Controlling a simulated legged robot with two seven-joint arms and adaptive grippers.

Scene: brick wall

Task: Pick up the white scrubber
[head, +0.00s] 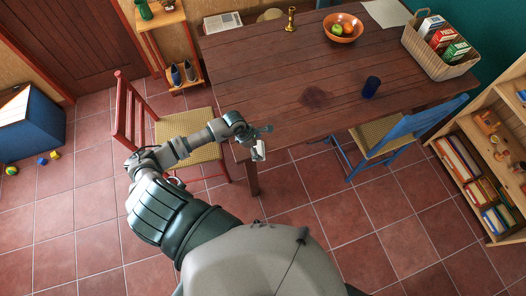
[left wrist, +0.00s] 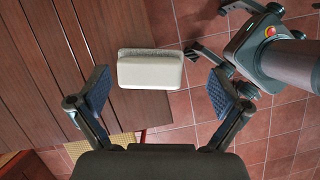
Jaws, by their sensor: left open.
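The white scrubber (left wrist: 150,71) is a pale rounded block with a grey bristly strip along one long side. It shows in the left wrist view ahead of my left gripper, between the lines of its two fingers and apart from both pads. In the head view the scrubber (head: 259,151) is a small white patch at the table's near left corner, partly hidden by my left gripper (head: 258,140). The gripper is open and empty. I cannot tell how much of the scrubber rests on the wooden table (head: 270,80). My right gripper is not in view.
A red chair (head: 185,130) stands beside the table's left end under my left arm, and a blue chair (head: 385,135) at its near side. A dark stain (head: 316,97), a blue cup (head: 371,87), a fruit bowl (head: 342,38) and a basket (head: 462,68) are on the table.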

